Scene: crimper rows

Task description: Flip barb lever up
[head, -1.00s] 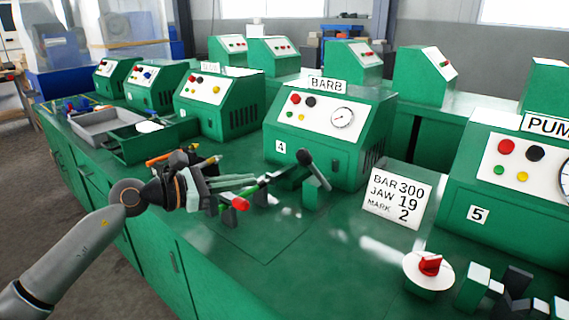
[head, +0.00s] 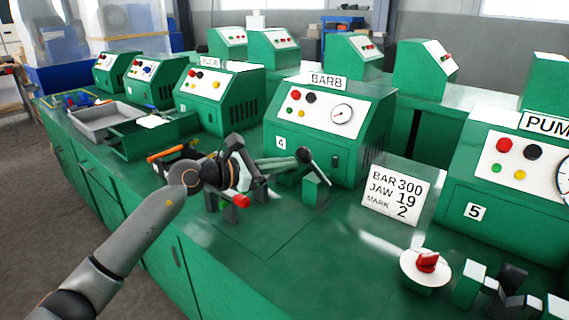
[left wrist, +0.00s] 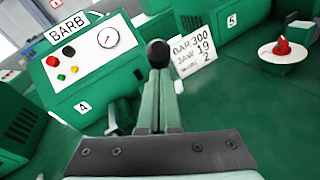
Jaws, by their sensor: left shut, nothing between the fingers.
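The BARB machine (head: 330,130) is a green cabinet marked 4, with red, black, green and yellow buttons and a round dial; it also shows in the left wrist view (left wrist: 90,65). Its lever has a black knob (head: 305,154) and slants on a small green block (head: 314,188) in front of the cabinet. My left gripper (head: 292,160) is shut and empty, with its fingertips at the knob. In the left wrist view the knob (left wrist: 159,53) appears right at the fingertips (left wrist: 158,85); I cannot tell whether they touch. My right gripper is not in view.
A card reading BAR 300, JAW 19, MARK 2 (head: 396,193) stands to the right. Beyond it is a red knob on a white disc (head: 427,264) and the PUMP machine (head: 510,190). A red-ended part (head: 241,201) lies beneath my left wrist.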

